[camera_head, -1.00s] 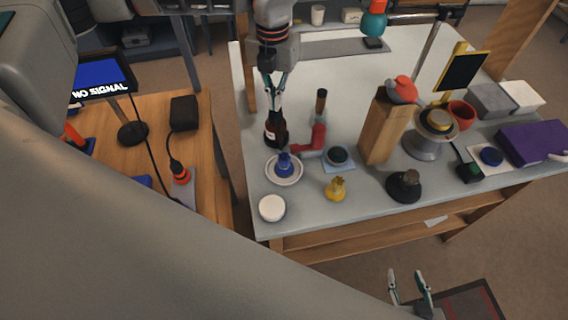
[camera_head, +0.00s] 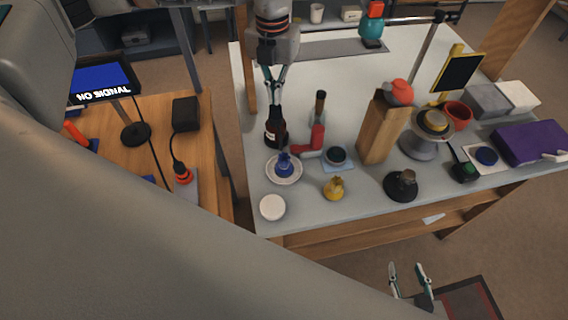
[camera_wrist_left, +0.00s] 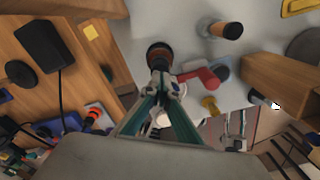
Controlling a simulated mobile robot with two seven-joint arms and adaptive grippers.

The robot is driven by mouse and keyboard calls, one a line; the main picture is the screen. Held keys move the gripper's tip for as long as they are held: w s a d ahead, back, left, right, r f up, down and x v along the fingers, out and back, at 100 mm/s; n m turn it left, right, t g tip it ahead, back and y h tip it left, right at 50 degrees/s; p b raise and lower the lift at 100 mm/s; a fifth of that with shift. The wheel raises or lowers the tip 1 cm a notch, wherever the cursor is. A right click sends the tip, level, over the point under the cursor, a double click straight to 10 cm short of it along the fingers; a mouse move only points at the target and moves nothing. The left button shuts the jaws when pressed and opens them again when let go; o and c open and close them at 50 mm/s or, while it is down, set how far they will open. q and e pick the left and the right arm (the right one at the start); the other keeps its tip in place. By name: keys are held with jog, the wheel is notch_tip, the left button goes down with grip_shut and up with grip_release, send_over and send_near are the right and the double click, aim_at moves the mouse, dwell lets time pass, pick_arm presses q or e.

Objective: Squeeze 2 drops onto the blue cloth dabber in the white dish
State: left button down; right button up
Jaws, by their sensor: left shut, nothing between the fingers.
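The blue cloth dabber (camera_head: 284,160) sits in the white dish (camera_head: 295,178) near the left side of the grey-white bench. A dark bottle (camera_head: 275,134) with a pale label stands just behind the dish. My left gripper (camera_head: 273,102) points down over the bottle's top, its fingers shut with nothing held. In the left wrist view the bottle's dark round top (camera_wrist_left: 160,54) shows just beyond my fingertips; the dish is mostly hidden behind the gripper. My right gripper (camera_head: 409,275) is open and empty, low in front of the bench.
A red tool (camera_head: 314,143) lies right of the bottle. A yellow pear-shaped thing (camera_head: 335,188), a white round tub (camera_head: 272,207) and a black squat bottle (camera_head: 402,185) stand near the front edge. A wooden block (camera_head: 380,130) rises at mid-bench.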

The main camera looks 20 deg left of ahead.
pick_arm(q)
jog(key=shift+f, duration=0.15)
jog(key=shift+f+b, duration=0.75)
jog(key=shift+f, duration=0.6)
jog(key=shift+r, duration=0.1)
jog(key=shift+r+p, duration=1.05)
jog(key=shift+r, duration=0.4)
notch_tip(320, 180, up, 6)
jog(key=p, duration=0.4)
